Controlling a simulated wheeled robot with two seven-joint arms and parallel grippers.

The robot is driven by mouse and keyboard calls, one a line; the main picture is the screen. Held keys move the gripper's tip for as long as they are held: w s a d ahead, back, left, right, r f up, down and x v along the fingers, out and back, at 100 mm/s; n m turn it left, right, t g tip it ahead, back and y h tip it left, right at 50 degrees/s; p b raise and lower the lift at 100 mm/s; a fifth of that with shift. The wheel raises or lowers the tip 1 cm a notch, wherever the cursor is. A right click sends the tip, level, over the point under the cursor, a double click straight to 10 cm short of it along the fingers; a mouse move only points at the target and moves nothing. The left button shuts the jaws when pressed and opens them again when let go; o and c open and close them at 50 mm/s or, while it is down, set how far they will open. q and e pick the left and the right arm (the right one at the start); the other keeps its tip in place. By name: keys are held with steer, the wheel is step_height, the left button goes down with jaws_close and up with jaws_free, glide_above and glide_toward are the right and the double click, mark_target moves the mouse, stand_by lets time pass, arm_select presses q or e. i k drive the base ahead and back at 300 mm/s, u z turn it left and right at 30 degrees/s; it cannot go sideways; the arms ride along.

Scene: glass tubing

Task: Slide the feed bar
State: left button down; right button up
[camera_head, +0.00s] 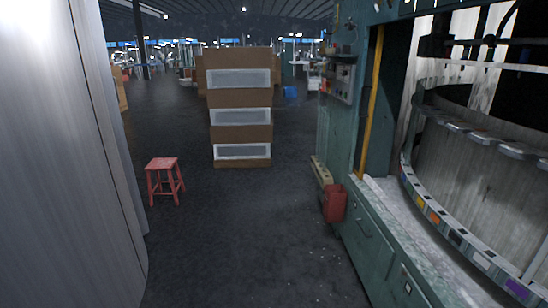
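Neither of my grippers shows in the head view. I cannot make out for certain which part is the feed bar. On the right stands a green machine (343,130) with a round carousel (478,170) inside its opening. A row of small coloured tags (433,216) runs along the carousel's lower rim. A yellow upright strip (371,100) lines the left side of the opening. A control panel (341,75) is on the machine's far end.
A large grey panel (60,150) fills the left edge. A red stool (163,180) stands on the floor beyond it. Brown stacked boxes (240,132) stand straight ahead. A red container (334,203) sits beside the machine. The dark floor (240,240) between is clear.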

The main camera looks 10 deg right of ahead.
mark_target(491, 40)
steer(key=z, duration=0.3)
steer(key=i, duration=1.6)
steer(key=z, duration=1.4)
steer(key=i, duration=0.9)
steer(key=z, duration=0.7)
